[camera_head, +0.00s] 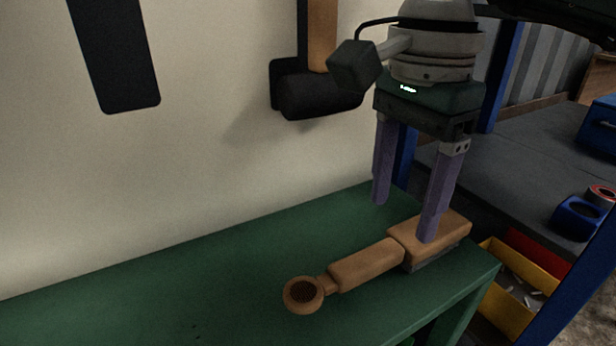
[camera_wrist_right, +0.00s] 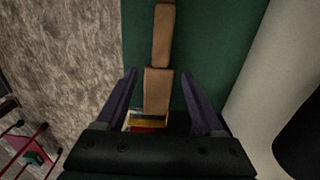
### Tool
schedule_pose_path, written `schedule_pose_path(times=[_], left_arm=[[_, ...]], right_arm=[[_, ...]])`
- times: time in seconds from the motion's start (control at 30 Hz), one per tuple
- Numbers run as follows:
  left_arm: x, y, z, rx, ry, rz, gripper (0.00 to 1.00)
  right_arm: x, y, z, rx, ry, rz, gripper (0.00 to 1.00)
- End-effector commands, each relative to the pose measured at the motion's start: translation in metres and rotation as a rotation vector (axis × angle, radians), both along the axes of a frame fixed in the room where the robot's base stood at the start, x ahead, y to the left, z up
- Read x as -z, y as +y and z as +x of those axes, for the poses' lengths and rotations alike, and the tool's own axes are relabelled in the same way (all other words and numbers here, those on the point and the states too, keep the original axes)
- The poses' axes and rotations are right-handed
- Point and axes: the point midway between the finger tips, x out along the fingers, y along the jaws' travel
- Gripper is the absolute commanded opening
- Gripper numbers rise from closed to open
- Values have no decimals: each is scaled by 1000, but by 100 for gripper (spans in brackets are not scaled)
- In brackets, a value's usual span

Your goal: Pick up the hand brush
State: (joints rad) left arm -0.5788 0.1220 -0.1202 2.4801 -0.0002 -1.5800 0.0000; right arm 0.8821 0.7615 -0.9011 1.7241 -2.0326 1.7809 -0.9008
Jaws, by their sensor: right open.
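The wooden hand brush (camera_head: 365,265) lies on the green bench top near its right end in the head view. Its ringed handle end points left and its wider block, with dark bristles under it, points right. My right gripper (camera_head: 403,220) is open above the block, one finger on the far side and one on the near side. In the right wrist view the brush (camera_wrist_right: 158,88) runs between the two fingers of the right gripper (camera_wrist_right: 161,90), apart from both. I cannot tell the exact height of the fingertips. My left gripper is not in view.
The green bench (camera_head: 200,290) is clear left of the brush. A pale wall stands behind it, with a hammer (camera_head: 315,90) hanging there. A yellow bin (camera_head: 515,295) with small parts sits below the bench's right edge. A blue post (camera_head: 575,285) stands at the right.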

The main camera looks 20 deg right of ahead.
Motion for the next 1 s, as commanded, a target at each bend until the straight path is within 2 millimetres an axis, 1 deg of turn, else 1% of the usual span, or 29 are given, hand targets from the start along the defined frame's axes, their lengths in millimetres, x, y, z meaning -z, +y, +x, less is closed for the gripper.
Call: schedule_pose_path(times=[0.03,0.23,0.37,0.4,0.5,0.6,0.77,1.0], left_arm=[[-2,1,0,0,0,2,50],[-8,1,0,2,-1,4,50],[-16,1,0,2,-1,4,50],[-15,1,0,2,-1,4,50],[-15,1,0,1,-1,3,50],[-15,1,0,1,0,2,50],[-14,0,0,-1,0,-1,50],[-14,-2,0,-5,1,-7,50]], right_arm=[[6,0,-1,1,3,0,70],[24,2,-1,0,3,4,70],[44,4,-2,0,5,5,70],[52,4,-1,1,3,5,70],[63,4,-1,0,0,5,70],[68,3,-1,-1,-1,4,70],[68,3,0,-1,-2,4,70],[67,3,0,-1,-2,4,44]])
